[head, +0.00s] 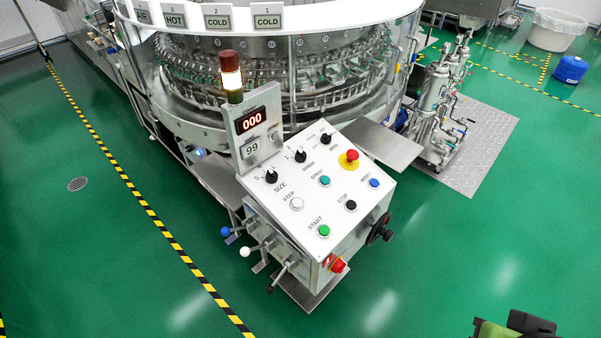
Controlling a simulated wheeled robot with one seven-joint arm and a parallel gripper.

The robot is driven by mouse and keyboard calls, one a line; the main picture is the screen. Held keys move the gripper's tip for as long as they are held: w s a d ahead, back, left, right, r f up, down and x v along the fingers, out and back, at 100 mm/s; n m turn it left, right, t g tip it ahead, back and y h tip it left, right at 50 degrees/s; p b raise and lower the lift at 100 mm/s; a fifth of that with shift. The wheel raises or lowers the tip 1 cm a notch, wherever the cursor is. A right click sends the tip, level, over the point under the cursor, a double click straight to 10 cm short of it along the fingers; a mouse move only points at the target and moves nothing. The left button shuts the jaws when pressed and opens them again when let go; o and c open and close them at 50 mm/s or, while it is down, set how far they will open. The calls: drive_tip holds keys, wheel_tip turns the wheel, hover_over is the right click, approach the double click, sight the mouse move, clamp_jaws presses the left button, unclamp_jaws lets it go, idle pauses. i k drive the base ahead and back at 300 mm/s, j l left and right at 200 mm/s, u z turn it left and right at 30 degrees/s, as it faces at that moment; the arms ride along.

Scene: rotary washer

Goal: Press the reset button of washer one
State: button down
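The washer's control panel (323,226) is a white sloped box on a stand in the middle of the head view. The blue reset button (374,183) is at the panel's right side, with a label reading RESET beside it. Nothing covers or touches the button. The rotary washer (275,75) stands behind the panel. A black and green part, probably of my own arm, shows at the bottom right edge, well apart from the panel. No gripper fingers can be made out.
Nearby are a red emergency knob (351,155), a black stop button (351,205), a green start button (324,230) and a black handwheel (381,228). Levers (246,252) stick out at the lower left. The green floor (450,250) right of the panel is clear.

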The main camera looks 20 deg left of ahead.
sight(374, 182)
drive_tip(key=i+l+u, duration=0.1)
drive_tip(key=u, duration=0.35)
drive_tip(key=i+l+u, duration=0.2)
drive_tip(key=u, duration=0.2)
drive_tip(key=i+l+u, duration=0.1)
drive_tip(key=u, duration=0.35)
drive_tip(key=l+u, duration=0.3)
drive_tip(key=u, duration=0.15)
drive_tip(key=l+u, duration=0.55)
drive_tip(key=u, duration=0.3)
drive_tip(key=l+u, duration=0.25)
drive_tip(key=u, duration=0.2)
drive_tip(key=l+u, duration=0.7)
drive_tip(key=i+l, duration=0.1)
drive_tip(key=i, duration=0.35)
